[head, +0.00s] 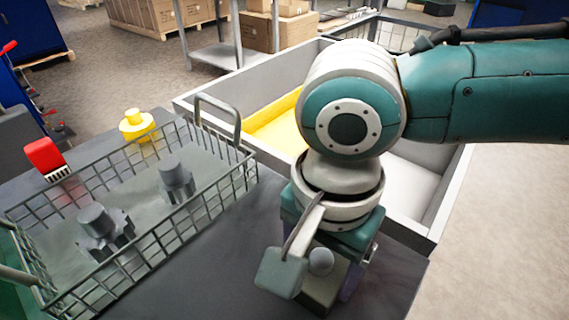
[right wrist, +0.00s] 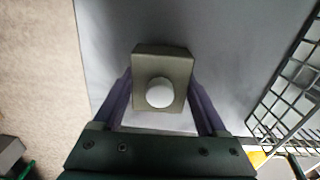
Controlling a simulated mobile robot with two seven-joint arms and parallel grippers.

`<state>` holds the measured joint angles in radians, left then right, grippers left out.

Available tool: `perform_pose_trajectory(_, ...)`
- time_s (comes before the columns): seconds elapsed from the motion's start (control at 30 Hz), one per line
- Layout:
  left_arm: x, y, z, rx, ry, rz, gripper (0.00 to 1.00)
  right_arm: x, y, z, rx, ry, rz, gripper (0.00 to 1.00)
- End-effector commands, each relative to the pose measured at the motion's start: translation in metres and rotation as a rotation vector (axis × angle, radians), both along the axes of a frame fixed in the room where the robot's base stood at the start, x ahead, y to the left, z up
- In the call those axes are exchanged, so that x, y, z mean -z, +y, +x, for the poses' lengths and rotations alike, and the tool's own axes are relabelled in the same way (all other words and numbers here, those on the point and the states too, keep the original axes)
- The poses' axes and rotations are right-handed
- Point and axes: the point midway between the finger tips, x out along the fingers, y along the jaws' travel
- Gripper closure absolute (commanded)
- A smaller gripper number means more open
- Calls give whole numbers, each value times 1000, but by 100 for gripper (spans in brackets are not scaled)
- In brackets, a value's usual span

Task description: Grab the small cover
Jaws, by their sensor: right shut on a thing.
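The small cover (right wrist: 147,66) is a squarish grey-green piece with a round pale knob. In the right wrist view it sits between the two purple fingers of my right gripper (right wrist: 160,100), which is shut on its sides. In the head view my right gripper (head: 335,283) points down over the dark table at the lower right. The cover (head: 320,291) and its knob (head: 320,260) show there, partly hidden by my wrist parts. I cannot tell whether the cover touches the table. My left gripper is not in view.
A wire basket (head: 205,203) with two grey knobbed parts stands left on the dark table (head: 225,262). Behind it are a yellow knobbed piece (head: 137,126) and a red brush-like item (head: 44,158). A grey divided bin (head: 262,85) with a yellow compartment lies beyond.

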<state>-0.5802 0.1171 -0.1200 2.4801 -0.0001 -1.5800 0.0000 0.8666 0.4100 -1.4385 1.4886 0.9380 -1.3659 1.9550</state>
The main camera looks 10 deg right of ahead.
Motion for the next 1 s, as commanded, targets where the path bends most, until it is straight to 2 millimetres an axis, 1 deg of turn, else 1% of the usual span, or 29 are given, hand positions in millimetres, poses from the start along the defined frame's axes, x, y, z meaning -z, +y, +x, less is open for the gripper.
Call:
perform_pose_trajectory(0.03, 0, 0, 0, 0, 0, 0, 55, 0, 0, 0, 0, 0, 0, 72)
perform_pose_trajectory(0.2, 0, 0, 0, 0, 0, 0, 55, 0, 0, 0, 0, 0, 0, 91)
perform_pose_trajectory(0.3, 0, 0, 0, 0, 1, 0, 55, 0, 0, 0, 0, 0, 0, 100)
perform_pose_trajectory(0.57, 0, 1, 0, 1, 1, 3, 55, -1, 0, 0, 0, -2, 1, 100)
perform_pose_trajectory(0.73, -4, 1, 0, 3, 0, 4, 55, -10, 1, 1, 0, -1, 2, 100)
perform_pose_trajectory(0.87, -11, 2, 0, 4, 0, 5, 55, -28, 1, 1, -1, -2, 2, 100)
perform_pose_trajectory(0.97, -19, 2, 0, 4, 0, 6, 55, -51, 1, 1, -1, -3, 4, 100)
perform_pose_trajectory(1.0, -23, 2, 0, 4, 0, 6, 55, -63, 1, 1, -1, -4, 5, 100)
